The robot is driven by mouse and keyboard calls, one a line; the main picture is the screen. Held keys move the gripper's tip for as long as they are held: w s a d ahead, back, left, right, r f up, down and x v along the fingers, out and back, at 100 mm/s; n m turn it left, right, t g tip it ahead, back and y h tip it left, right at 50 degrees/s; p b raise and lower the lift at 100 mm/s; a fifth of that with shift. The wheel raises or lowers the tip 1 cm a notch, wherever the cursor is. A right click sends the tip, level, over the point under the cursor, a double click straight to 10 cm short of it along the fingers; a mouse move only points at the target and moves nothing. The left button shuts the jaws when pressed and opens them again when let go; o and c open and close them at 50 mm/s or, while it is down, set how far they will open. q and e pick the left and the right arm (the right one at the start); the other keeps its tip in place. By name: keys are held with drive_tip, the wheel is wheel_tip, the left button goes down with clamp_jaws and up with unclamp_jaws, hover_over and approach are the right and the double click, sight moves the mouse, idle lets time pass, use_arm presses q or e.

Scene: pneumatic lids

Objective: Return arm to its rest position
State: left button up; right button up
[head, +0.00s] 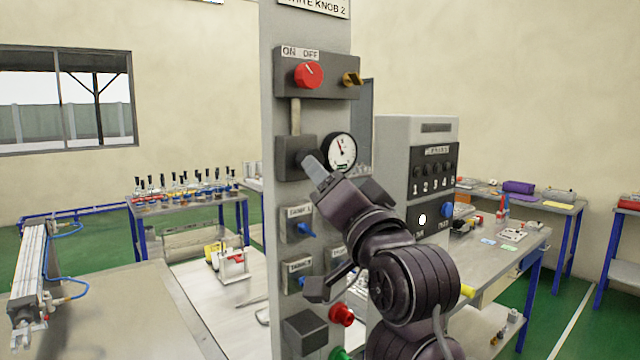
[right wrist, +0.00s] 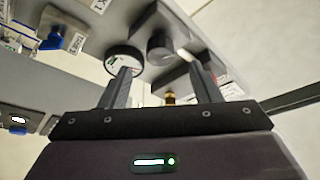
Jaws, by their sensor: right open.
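My right arm reaches up from the bottom right in the head view, in front of a tall grey control panel (head: 275,230). Its dark gripper (head: 335,178) is beside the black regulator block (head: 292,158) and just below the round pressure gauge (head: 340,152). In the right wrist view the two fingers of the gripper (right wrist: 163,72) stand apart with nothing held between them. The gauge (right wrist: 125,58) and a black knob (right wrist: 160,47) show beyond the fingers; contact with the knob cannot be told. My left gripper is not seen.
The panel carries a red switch knob (head: 309,75), a brass fitting (head: 351,79), blue levers (head: 305,229) and a red button (head: 342,314) close to my arm. A grey control cabinet (head: 440,130) stands behind at right. A workbench (head: 185,300) lies left; open air is right of my arm.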

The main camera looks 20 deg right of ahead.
drive_tip(key=shift+s+f, duration=0.15)
drive_tip(key=shift+s, duration=0.35)
drive_tip(key=shift+f, duration=0.1)
